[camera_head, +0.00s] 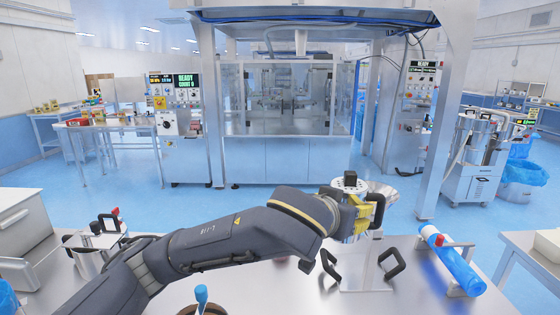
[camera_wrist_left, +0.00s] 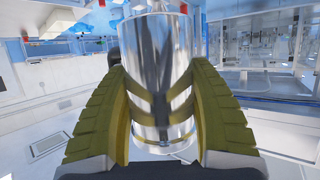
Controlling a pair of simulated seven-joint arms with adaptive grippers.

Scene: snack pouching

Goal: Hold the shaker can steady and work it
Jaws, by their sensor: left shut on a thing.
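The shaker can (camera_wrist_left: 162,60) is a shiny metal cylinder. In the left wrist view it stands between the two yellow-green fingers of my left gripper (camera_wrist_left: 162,110), which are closed around its sides. In the head view my left arm reaches from the left across the table, and the left gripper (camera_head: 372,210) is at the can (camera_head: 350,186) above the right half of the table. The can's pale top shows there, while the arm and fingers hide much of its body. My right gripper is in neither view.
A plate with two black handles (camera_head: 368,275) is below the can. A blue roll (camera_head: 452,262) lies to the right on the table. A blue-handled tool (camera_head: 201,296) stands in a brown round container at the front. A machine enclosure (camera_head: 285,100) is beyond the table.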

